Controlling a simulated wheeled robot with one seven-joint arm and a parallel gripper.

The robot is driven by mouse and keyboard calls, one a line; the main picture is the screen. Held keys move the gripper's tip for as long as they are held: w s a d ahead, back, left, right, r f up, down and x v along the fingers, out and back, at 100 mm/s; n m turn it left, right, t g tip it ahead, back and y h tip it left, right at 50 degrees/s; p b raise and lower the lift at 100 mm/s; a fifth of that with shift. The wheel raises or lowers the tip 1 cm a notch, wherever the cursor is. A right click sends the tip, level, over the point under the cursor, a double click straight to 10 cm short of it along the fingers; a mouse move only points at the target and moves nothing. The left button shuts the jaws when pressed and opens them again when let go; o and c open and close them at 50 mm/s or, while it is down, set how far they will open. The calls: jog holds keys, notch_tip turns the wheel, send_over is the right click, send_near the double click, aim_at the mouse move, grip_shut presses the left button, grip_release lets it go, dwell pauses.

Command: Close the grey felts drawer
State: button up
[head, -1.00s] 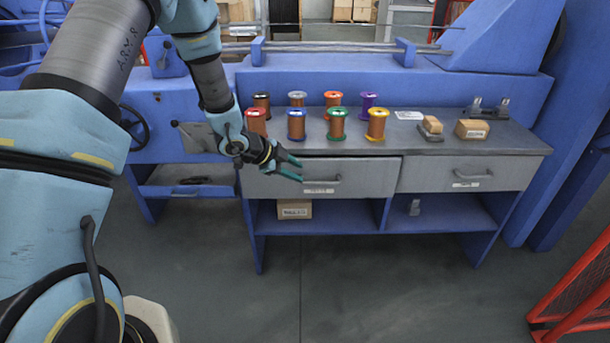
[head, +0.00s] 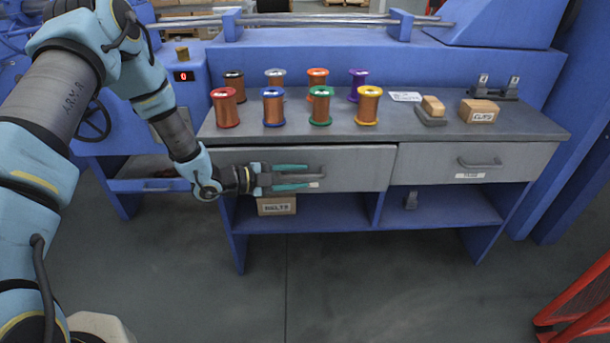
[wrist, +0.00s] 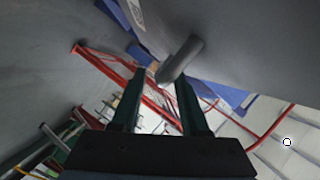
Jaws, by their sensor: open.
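The grey drawer at the left under the bench top (head: 350,170) has its front standing slightly proud, with a dark gap along its top edge. Its label is mostly hidden by my gripper, so I cannot read it. My gripper (head: 310,177) is open in front of this drawer, its two green fingers pointing right along the front. They cover the bar handle in the head view. In the wrist view the grey handle (wrist: 181,58) shows beyond and between the fingertips of my gripper (wrist: 161,78). I cannot tell whether they touch it.
A second grey drawer (head: 472,163) at the right looks shut. Several wire spools, such as the yellow one (head: 368,105), and a small carton (head: 479,111) stand on the bench top. A box (head: 276,206) sits on the shelf below. A red barrier (head: 580,305) stands at the lower right.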

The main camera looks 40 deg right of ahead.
jog(key=shift+x, duration=1.3)
jog(key=shift+c, duration=0.4)
grip_shut()
